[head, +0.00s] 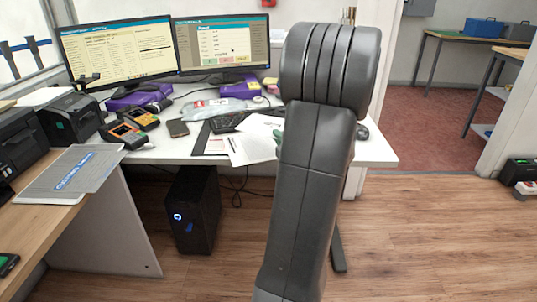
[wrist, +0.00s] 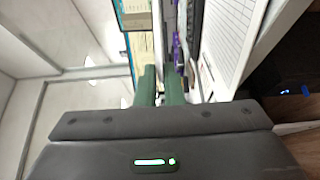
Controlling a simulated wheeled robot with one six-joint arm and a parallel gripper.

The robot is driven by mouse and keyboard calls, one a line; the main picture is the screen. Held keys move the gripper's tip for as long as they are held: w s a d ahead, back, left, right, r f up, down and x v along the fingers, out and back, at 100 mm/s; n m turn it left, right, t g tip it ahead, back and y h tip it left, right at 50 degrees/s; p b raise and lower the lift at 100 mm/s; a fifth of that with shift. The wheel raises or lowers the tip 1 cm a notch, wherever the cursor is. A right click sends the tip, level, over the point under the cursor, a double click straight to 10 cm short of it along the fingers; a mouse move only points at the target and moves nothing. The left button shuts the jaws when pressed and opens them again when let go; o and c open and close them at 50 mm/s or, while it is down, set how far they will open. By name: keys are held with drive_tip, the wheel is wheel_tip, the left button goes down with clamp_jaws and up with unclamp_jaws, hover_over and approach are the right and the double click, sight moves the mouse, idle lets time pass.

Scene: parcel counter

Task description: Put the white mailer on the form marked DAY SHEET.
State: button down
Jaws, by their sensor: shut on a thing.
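My gripper shows in the wrist view with its two green fingers (wrist: 160,88) close together. A thin pale strip, seen edge-on between them, fits the white mailer (wrist: 160,45). In the head view my arm hides most of the gripper; only a bit of green finger (head: 278,138) shows at its left, beside white shapes over the desk. A printed white sheet (head: 250,150) is at the desk's front edge. A grey sheet with blue lettering (head: 65,182) lies on the left counter. I cannot read DAY SHEET on either.
The white desk (head: 185,150) carries two monitors (head: 118,50), a pale plastic packet with a red label (head: 203,107), a keyboard (head: 232,120), a phone (head: 178,128), purple boxes (head: 140,95) and orange handhelds (head: 122,134). A black computer tower (head: 195,208) stands below. Floor in front is clear.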

wheel_tip(320, 180, down, 10)
drive_tip(key=b, duration=0.4)
drive_tip(key=shift+r, duration=0.1)
drive_tip(key=c, duration=2)
unclamp_jaws()
drive_tip(key=shift+f, duration=0.2)
drive_tip(key=o, duration=0.4)
drive_tip(key=shift+o, duration=0.2)
drive_tip(key=shift+r, duration=0.15)
drive_tip(key=p+v, duration=0.2)
drive_tip(key=v, duration=1)
drive_tip(key=shift+d, duration=0.1)
